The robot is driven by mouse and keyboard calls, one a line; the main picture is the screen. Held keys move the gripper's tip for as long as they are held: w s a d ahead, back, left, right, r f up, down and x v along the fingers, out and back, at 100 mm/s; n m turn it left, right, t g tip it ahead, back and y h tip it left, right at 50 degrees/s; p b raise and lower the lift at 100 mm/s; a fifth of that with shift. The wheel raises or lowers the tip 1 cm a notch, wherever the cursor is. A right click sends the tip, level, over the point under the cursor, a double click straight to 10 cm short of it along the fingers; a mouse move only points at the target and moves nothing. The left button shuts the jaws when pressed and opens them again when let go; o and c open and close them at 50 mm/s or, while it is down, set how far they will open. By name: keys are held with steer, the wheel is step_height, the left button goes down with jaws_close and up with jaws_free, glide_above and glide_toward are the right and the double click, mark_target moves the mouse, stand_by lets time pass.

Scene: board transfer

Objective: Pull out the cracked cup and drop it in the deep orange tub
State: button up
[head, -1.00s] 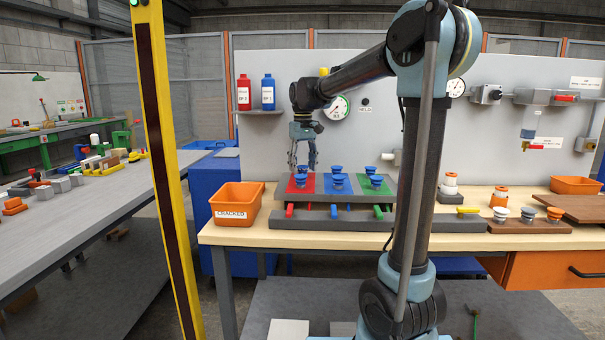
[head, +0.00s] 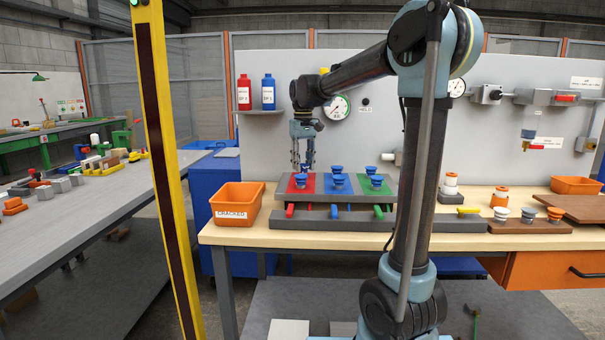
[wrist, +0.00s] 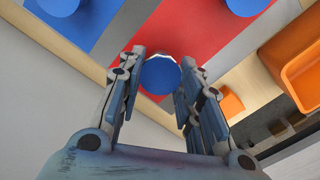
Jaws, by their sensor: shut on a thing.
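My gripper (head: 303,165) is shut on a blue-topped cup (wrist: 161,76) with a pale rim, at the back of the red panel (wrist: 178,30). The held cup also shows in the head view (head: 304,169), between the fingers. I cannot tell whether it has left its place, and no crack is visible at this size. Another blue cup (head: 300,181) stands in front of it on the red panel. The deep orange tub (head: 236,202), labelled CRACKED, stands on the bench to the left of the board; its inside is mostly hidden.
Blue cups stand on the blue panel (head: 346,190) and green panel (head: 365,187). A shallower orange bin (head: 577,186) sits at the far right. Red and blue bottles (head: 268,94) stand on a shelf behind. A yellow post (head: 168,180) rises at left.

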mark_target(303, 165)
steer(key=shift+r, duration=0.9)
steer(key=shift+r, duration=2.2)
steer(key=shift+s, duration=0.1)
